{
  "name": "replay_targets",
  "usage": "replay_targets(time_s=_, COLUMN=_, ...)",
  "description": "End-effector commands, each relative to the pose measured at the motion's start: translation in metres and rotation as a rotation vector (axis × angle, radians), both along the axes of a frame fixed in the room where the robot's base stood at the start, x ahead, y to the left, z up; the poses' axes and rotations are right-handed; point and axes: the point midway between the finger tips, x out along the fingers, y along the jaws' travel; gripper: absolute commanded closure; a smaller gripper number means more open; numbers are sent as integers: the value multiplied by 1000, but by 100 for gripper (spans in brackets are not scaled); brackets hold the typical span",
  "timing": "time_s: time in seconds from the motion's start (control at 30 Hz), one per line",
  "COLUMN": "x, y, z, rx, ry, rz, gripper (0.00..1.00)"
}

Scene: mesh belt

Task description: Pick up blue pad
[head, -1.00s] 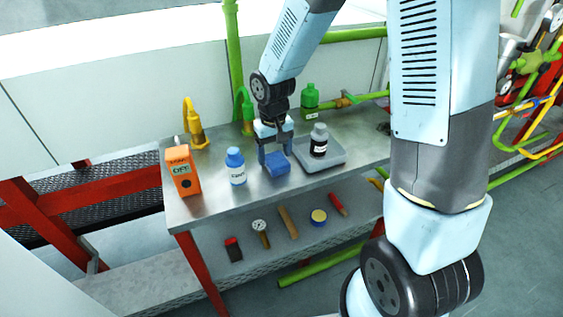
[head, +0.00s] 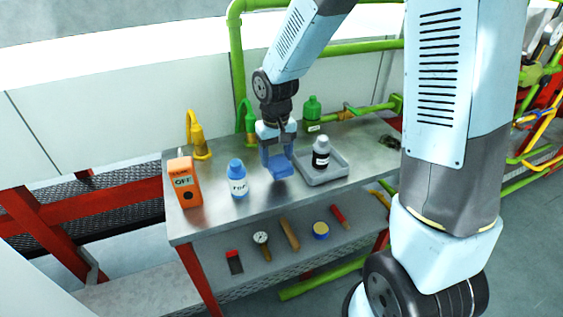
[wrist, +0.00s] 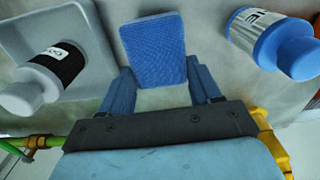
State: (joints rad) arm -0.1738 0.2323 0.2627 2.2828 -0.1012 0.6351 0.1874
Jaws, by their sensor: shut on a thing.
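The blue pad (head: 280,171) is a small textured block over the metal bench, left of the grey tray. In the wrist view the pad (wrist: 155,50) sits at the ends of the two blue fingers, its near end between them. My gripper (head: 278,157) points down and is shut on the pad; it also shows in the wrist view (wrist: 160,82). Whether the pad is clear of the bench top is hard to tell.
The grey tray (head: 337,173) holds a dark-labelled bottle (head: 321,153) close on the right. A blue-capped bottle (head: 238,180) and an orange box (head: 184,182) stand to the left. Yellow (head: 199,145) and green fittings are behind. A lower shelf (head: 270,268) holds several tools.

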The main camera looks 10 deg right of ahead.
Motion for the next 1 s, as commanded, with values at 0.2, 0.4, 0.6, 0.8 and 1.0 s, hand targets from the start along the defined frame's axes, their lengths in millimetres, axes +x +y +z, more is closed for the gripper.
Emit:
replay_targets(time_s=0.2, x=-28, y=-3, z=32, rx=0, ry=-3, rz=2, gripper=66)
replay_targets(time_s=0.4, x=-54, y=-6, z=60, rx=0, ry=-2, rz=2, gripper=66)
replay_targets(time_s=0.6, x=-89, y=-10, z=75, rx=0, ry=-2, rz=1, gripper=66)
replay_targets(time_s=0.8, x=-116, y=-12, z=86, rx=0, ry=-1, rz=1, gripper=66)
replay_targets(time_s=1.0, x=-131, y=-14, z=93, rx=-1, ry=0, rz=2, gripper=66)
